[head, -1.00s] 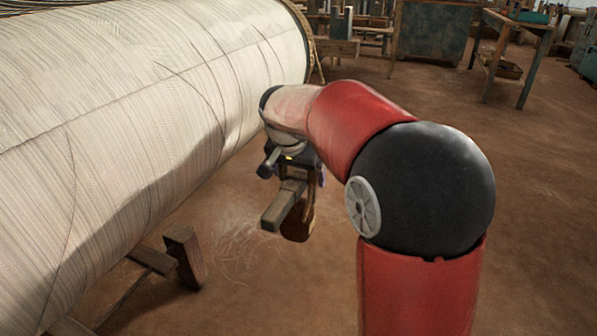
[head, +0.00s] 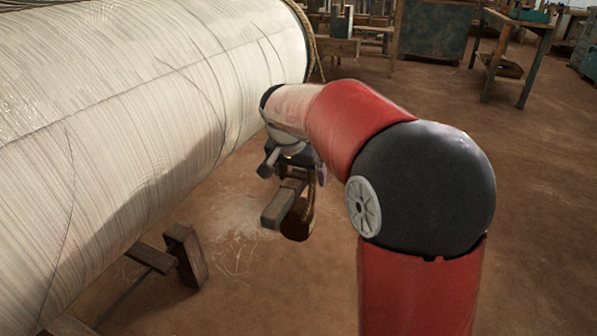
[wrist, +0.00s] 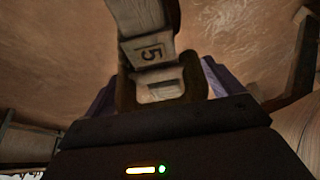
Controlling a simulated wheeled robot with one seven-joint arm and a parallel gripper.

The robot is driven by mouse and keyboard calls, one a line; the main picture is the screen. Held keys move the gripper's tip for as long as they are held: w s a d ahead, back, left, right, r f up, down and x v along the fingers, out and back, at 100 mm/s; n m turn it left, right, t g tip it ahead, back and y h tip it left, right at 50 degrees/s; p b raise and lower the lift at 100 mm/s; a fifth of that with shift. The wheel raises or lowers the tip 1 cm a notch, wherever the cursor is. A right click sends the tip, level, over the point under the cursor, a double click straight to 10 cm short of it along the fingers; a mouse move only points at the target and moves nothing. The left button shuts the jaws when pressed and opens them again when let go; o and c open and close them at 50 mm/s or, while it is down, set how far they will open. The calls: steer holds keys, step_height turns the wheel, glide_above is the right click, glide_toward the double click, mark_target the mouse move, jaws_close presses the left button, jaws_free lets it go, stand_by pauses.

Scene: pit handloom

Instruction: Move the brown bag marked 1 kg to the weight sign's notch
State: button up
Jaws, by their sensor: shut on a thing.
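A pale wooden beam (head: 277,208) sticks out below my gripper (head: 293,168) in the head view. In the wrist view the beam (wrist: 138,22) carries a dark "5" and, nearer me, a second pale face (wrist: 160,82) with a dark mark I cannot read. The brown bag (head: 298,226) hangs beside and under the beam; its 1 kg mark is not visible. In the wrist view a dark brown U-shaped part (wrist: 126,92), seemingly the bag's loop, goes around the beam. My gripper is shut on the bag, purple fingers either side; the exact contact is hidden.
A large roll of pale threads (head: 130,110) fills the left. A wooden trestle (head: 184,255) stands below it. A work table (head: 515,45) and cabinet (head: 433,30) stand at the back. The brown floor between is clear.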

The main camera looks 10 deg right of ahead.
steer(key=o, duration=1.7)
steer(key=shift+o, duration=0.2)
steer(key=shift+f, duration=0.1)
steer(key=p+v, duration=0.1)
steer(key=v, duration=0.6)
steer(key=shift+r, duration=0.4)
steer(key=s+f+n+t+y+p, duration=0.1)
steer(key=s+n, duration=0.2)
steer(key=s, duration=1)
steer(key=s+d+f+n+y+p, duration=0.1)
steer(key=s+n, duration=0.3)
steer(key=s, duration=0.9)
steer(key=shift+s+d+f+t+y+p, duration=0.3)
steer(key=shift+d+f+t+y+p, duration=0.1)
steer(key=shift+f+p, duration=0.35)
